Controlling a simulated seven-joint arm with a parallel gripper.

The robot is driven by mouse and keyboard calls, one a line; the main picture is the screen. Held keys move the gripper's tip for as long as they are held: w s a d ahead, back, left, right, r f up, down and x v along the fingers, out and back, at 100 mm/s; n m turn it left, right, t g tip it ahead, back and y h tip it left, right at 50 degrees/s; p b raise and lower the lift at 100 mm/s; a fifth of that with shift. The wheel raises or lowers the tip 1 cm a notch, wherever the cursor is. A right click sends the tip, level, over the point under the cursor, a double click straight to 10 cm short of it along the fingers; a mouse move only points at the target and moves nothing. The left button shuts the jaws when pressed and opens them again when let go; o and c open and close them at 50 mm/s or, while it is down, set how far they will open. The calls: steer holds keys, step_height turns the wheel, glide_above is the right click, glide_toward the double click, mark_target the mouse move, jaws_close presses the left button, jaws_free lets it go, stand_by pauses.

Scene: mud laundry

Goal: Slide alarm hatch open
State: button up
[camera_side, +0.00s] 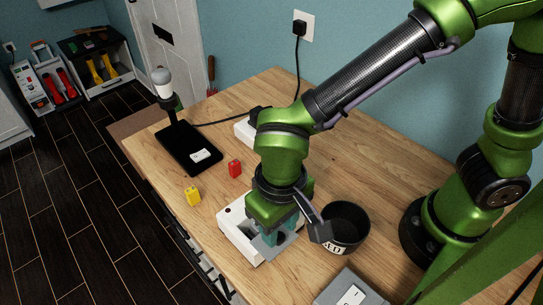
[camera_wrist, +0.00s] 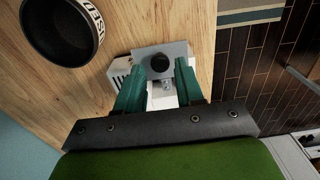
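The alarm is a white box (camera_side: 237,232) on the wooden table, with a small dark red dot on top at its left end. A grey hatch plate (camera_side: 268,250) lies on its near right part, and also shows in the wrist view (camera_wrist: 178,49). A round black knob (camera_wrist: 161,63) stands on the plate. My gripper (camera_wrist: 162,73) is over the hatch with its teal fingers spread, one on each side of the knob. Narrow gaps seem to remain beside the knob. In the side view my gripper (camera_side: 281,232) partly hides the plate and the knob.
A black cup (camera_side: 344,228) stands close right of my gripper. A grey switch box (camera_side: 349,295) is at the near edge. The table's front edge is near the alarm.

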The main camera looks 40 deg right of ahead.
mark_target(279, 237)
steer(key=shift+r, duration=2.15)
steer(key=shift+f+n, duration=0.2)
steer(key=shift+n, duration=0.2)
steer(key=w+d+r+m+t+y, duration=0.1)
steer(key=d+r, duration=0.4)
steer(key=d, duration=0.7)
steer(key=w+d+r+m+t+y, duration=0.1)
steer(key=d+r+m+t, duration=0.2)
steer(key=d, duration=0.9)
step_height(279, 237, up, 3)
steer(key=t, duration=0.3)
steer(key=shift+w+m, duration=0.35)
steer(key=shift+m, duration=0.05)
